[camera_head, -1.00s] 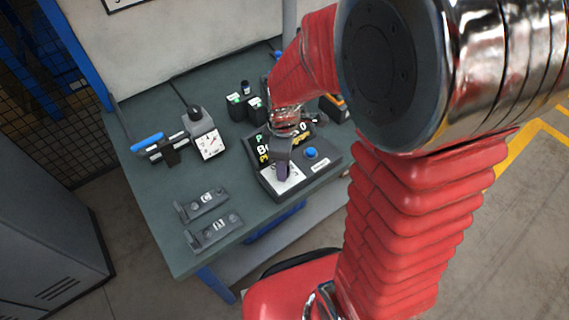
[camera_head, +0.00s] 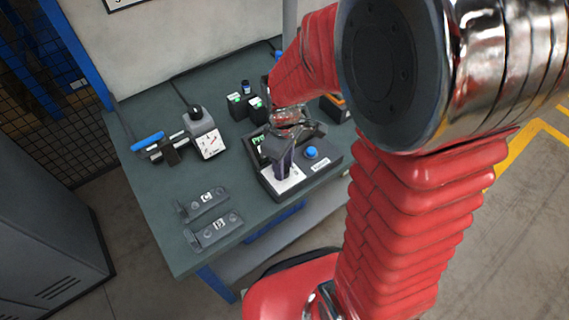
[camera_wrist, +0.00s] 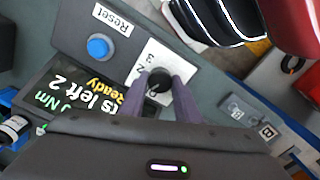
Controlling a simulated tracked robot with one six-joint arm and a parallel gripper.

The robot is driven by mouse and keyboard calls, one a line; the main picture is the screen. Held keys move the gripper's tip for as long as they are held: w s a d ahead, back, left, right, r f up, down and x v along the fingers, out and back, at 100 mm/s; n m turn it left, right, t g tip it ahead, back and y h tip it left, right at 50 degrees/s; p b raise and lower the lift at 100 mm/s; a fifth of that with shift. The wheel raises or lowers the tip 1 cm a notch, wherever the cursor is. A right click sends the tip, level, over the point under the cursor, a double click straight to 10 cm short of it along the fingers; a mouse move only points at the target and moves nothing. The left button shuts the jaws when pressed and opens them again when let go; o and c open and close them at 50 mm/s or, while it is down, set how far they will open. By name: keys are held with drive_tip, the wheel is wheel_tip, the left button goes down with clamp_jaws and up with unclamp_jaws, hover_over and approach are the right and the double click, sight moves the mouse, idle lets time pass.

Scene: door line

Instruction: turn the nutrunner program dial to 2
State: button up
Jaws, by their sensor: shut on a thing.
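The nutrunner controller (camera_head: 328,158) is a dark box on the bench, with a white dial plate on its front part. The black program dial (camera_wrist: 159,80) sits on the white plate (camera_wrist: 148,58) in the wrist view. A 3 and part of a 2 show beside it; the other marks are hidden, and I cannot read its pointer surely. My gripper (camera_wrist: 160,88) is shut on the dial, one purple finger on each side. In the head view my gripper (camera_head: 283,165) comes down onto the plate and hides the dial. The display (camera_wrist: 80,98) shows "Ready" and "left 2".
A blue Reset button (camera_wrist: 98,46) is beside the dial. Two dark lettered blocks (camera_head: 215,232) lie near the front edge.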

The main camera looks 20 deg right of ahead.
drive_tip(key=m, duration=0.6)
drive_tip(key=shift+w+r, duration=0.1)
drive_tip(key=shift+w, duration=0.1)
drive_tip(key=m, duration=0.5)
drive_tip(key=shift+m, duration=0.3)
drive_tip(key=shift+w, duration=0.1)
drive_tip(key=o, duration=1)
drive_tip(key=shift+o, duration=0.2)
drive_tip(key=shift+s, duration=0.2)
wheel_tip(320, 180, up, 14)
drive_tip(key=shift+f, duration=0.2)
